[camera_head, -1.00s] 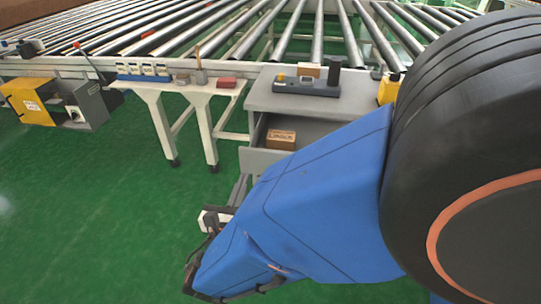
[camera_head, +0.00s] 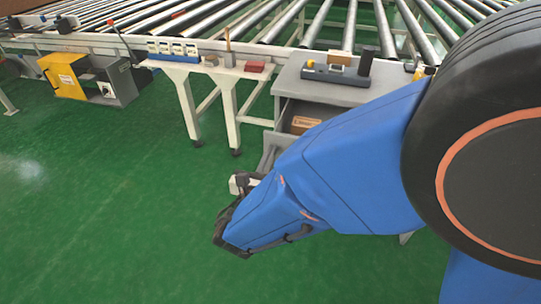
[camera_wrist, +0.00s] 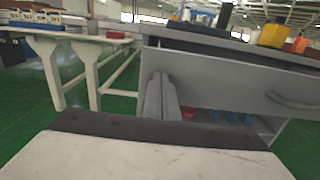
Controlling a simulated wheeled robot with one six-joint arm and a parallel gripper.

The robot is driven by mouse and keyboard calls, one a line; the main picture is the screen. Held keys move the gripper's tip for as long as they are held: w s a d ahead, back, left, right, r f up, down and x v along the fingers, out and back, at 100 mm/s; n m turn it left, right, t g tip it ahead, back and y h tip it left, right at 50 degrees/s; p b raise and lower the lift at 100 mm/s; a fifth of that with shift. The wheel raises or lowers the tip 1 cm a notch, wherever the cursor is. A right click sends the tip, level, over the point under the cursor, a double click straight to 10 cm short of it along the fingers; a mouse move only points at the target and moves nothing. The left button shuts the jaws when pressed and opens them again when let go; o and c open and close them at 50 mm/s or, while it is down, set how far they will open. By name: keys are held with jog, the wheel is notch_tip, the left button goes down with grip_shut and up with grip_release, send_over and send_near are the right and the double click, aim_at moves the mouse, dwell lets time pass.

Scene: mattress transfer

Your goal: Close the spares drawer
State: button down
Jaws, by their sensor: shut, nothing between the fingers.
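The grey cabinet (camera_head: 345,92) stands at the right of the head view, and its spares drawer (camera_head: 289,111) is pulled out. A small brown carton (camera_head: 303,124) lies in the drawer; my blue arm hides much of the drawer. In the wrist view the grey drawer front (camera_wrist: 225,85) fills the right half, with its handle (camera_wrist: 293,103) at the far right. My gripper (camera_wrist: 162,82) is shut and empty, its fingers pointing at the left part of the drawer front. I cannot tell whether they touch it. It also shows in the head view (camera_head: 270,152).
A white-legged bench (camera_head: 232,105) with small boxes and a red block (camera_head: 255,66) stands left of the cabinet. A yellow and grey unit (camera_head: 90,78) is farther left. The roller conveyor (camera_head: 200,20) runs behind. The green floor at left is clear.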

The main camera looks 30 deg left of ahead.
aim_at(288, 121)
jog(key=x, duration=2)
jog(key=shift+w, duration=0.3)
jog(key=shift+w+r, duration=0.2)
jog(key=shift+w, duration=0.1)
jog(key=shift+r, duration=0.1)
